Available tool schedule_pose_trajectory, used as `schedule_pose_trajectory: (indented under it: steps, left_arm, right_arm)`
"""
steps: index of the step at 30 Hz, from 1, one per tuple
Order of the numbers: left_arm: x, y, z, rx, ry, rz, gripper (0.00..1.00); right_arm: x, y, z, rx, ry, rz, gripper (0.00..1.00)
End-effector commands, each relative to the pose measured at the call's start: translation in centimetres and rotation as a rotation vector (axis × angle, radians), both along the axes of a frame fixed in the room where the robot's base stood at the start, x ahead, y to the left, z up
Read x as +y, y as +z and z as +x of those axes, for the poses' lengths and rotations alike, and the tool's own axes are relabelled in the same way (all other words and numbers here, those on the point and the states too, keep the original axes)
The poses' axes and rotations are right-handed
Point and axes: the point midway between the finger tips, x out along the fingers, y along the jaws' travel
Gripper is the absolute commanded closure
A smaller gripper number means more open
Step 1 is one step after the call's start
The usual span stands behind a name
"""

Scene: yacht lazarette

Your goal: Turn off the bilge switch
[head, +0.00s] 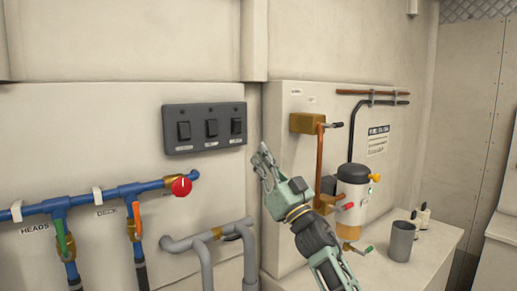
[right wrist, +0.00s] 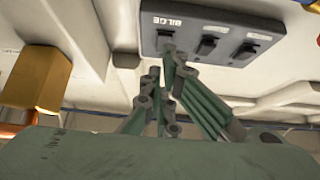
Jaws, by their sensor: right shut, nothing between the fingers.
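The dark grey switch panel (head: 204,128) is on the pale wall and holds three black rocker switches. The wrist view appears turned over, with the panel (right wrist: 225,15) at its top. There, the BILGE label sits by the leftmost switch, the bilge switch (right wrist: 166,38). It matches the rightmost switch (head: 236,126) in the head view. My right gripper (head: 263,157) is shut and empty, just right of and below the panel. In the wrist view its fingertips (right wrist: 168,75) overlap the bilge switch's edge; I cannot tell whether they touch it. The rocker's position is unclear. My left gripper is out of view.
Blue pipes with a red knob (head: 181,186) run below the panel, and grey pipes (head: 205,245) stand lower down. Right of my gripper are a brass box (head: 305,123), a white-and-black canister (head: 352,195) and a grey cup (head: 400,241). Bare wall lies above the panel.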

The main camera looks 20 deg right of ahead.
Motion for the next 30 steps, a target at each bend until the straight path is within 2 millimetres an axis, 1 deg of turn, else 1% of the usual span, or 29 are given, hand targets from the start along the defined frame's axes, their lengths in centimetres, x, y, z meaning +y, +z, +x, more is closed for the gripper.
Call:
schedule_pose_trajectory:
  steps: [1,4,6,9,16,23,25,26,28,29,30]
  left_arm:
    - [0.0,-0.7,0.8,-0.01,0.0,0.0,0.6]
    - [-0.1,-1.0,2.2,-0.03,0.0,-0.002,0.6]
    - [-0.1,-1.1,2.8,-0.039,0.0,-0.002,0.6]
    - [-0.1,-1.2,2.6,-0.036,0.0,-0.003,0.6]
    - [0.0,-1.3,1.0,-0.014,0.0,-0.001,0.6]
    - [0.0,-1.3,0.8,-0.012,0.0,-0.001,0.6]
    - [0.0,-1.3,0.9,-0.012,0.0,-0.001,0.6]
    - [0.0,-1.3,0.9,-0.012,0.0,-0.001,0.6]
    - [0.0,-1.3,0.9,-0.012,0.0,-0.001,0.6]
    - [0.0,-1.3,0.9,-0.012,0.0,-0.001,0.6]
    - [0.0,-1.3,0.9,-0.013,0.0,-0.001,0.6]
  right_arm:
    - [-0.2,-1.1,-0.5,-0.001,-0.001,-0.001,1.0]
    - [-0.5,-2.1,-1.3,-0.001,-0.001,0.0,1.0]
    - [-0.7,-2.6,-1.7,-0.001,-0.002,-0.001,1.0]
    - [-0.8,-2.9,-1.9,-0.002,-0.001,0.001,1.0]
    - [-0.8,-2.9,-2.0,-0.002,-0.001,0.001,1.0]
    - [-0.8,-2.9,-2.0,-0.002,-0.001,0.001,1.0]
    - [-0.8,-3.3,-2.0,0.005,-0.006,0.003,1.0]
    - [-0.8,-3.8,-2.0,0.014,-0.014,0.005,1.0]
    - [-1.0,-5.8,-2.0,0.054,-0.049,0.019,1.0]
    - [-1.1,-7.1,-2.1,0.081,-0.072,0.026,1.0]
    - [-1.3,-9.3,-2.3,0.128,-0.109,0.037,1.0]
